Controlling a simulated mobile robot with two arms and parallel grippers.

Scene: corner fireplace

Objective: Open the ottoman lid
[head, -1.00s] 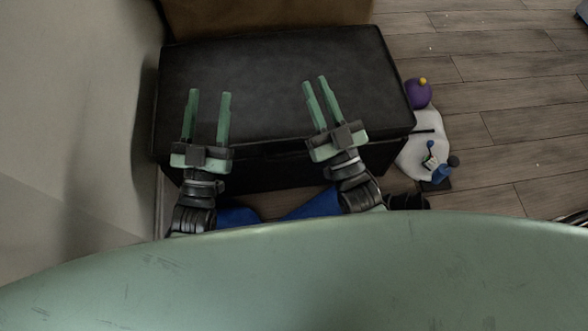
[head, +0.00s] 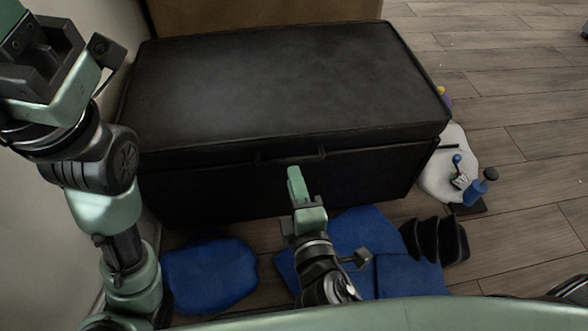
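The black ottoman (head: 280,85) stands in the middle of the head view with its lid lying flat and closed. A thin dark handle or tab (head: 290,155) shows at the front, just under the lid's front edge. My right gripper (head: 296,182) is in front of the ottoman, its fingers pointing up toward this tab and a little below it. Its fingers are seen nearly edge-on, so their gap is hidden. My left gripper (head: 48,65) is raised at the upper left, close to the camera and away from the ottoman. Its fingertips are not visible.
Blue cushion-like items (head: 210,274) lie on the floor in front of the ottoman, with a black ridged object (head: 435,240) beside them. A white item with small toys (head: 450,172) lies at the ottoman's right. A wall is close on the left. Wooden floor (head: 530,130) is clear at right.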

